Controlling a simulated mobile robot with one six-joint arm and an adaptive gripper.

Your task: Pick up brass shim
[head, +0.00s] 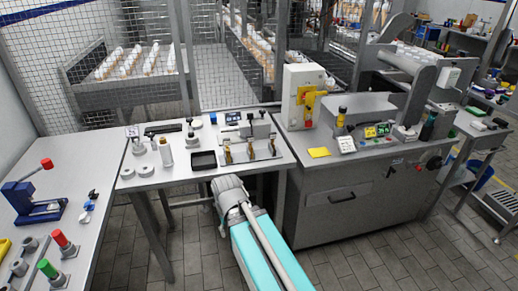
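I cannot make out a brass shim for certain in the head view. Small brass-coloured upright pieces (228,156) stand in a row on a grey fixture plate near the right end of the middle table (190,178); they are too small to tell apart. My teal arm reaches up from the bottom centre to a grey joint at the table's front edge. My gripper's fingers do not show.
A grey machine cabinet (345,195) stands right. A left bench holds a blue press (35,202). Wire mesh fencing rises behind. Tiled floor is open at lower right.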

